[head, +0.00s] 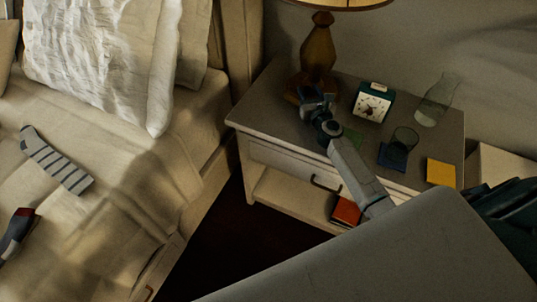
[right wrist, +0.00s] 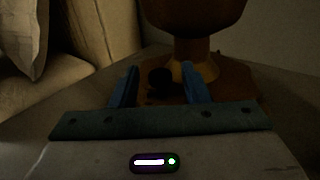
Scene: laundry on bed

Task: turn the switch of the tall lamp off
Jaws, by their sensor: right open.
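The tall lamp (head: 318,48) stands at the back left of the nightstand, with an amber-brown body on a wider brown base. The lower edge of its shade (head: 345,3) looks warm and bright at the top of the head view. My right gripper (head: 312,97) is at the front of the lamp base. In the right wrist view its two blue fingers are apart, and a small dark round knob (right wrist: 160,78), seemingly the lamp's switch, shows between them in front of the lamp body (right wrist: 194,50). Contact with the knob cannot be told. My left gripper is not in view.
On the nightstand (head: 262,110) are a clock (head: 372,103), a tipped clear glass vessel (head: 437,102), a glass (head: 404,140), a blue coaster (head: 391,158) and a yellow one (head: 441,173). An orange-red book (head: 346,211) lies on the lower shelf. The bed (head: 130,195) with a striped sock (head: 57,161) is left.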

